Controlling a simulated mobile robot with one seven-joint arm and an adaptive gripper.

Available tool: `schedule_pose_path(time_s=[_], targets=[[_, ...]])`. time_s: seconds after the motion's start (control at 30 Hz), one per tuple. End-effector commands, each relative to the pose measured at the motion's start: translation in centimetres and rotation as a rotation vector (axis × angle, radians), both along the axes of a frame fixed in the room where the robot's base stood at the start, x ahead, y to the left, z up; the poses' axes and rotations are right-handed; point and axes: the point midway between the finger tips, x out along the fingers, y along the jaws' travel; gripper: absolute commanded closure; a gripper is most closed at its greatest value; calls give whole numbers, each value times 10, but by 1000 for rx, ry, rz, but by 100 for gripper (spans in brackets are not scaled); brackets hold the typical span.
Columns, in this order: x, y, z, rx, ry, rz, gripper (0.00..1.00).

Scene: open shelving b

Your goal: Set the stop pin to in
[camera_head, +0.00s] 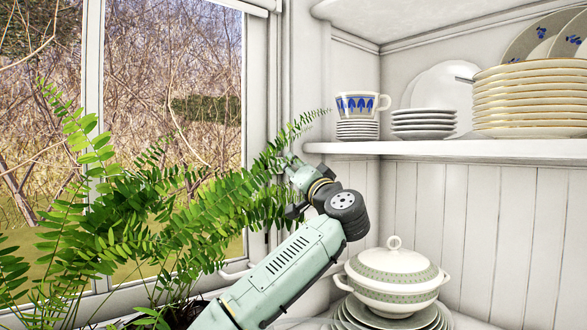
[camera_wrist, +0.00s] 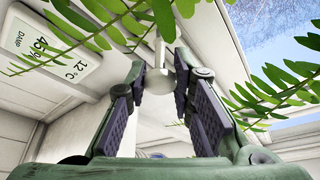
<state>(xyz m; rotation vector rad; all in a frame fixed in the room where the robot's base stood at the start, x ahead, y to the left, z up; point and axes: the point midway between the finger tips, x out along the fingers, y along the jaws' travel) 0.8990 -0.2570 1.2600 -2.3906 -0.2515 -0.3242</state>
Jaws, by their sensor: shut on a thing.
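In the wrist view my gripper (camera_wrist: 158,82) has its two dark-padded fingers closed on a pale round knob (camera_wrist: 158,80). A thin pale stem rises from the knob toward the white frame above. The knob looks like the stop pin, though no marking shows whether it is in or out. In the head view my arm reaches up to the window's right edge. The fern hides most of my gripper there, and I cannot see the pin.
The fern (camera_head: 200,195) spreads across the window and around my gripper. To the right, a shelf (camera_head: 470,149) holds a cup and stacked plates. A lidded tureen (camera_head: 394,275) stands on plates below, close to my arm.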

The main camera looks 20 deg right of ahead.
Motion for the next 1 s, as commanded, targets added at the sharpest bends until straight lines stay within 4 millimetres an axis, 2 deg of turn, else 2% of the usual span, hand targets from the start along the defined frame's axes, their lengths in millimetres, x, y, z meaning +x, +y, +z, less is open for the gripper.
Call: schedule_pose_path(time_s=[0.2,0.7,1.0], targets=[[0,0,0,0,0,0,100],[1,0,0,-2,0,-1,100],[22,7,0,-4,-1,-4,100]])
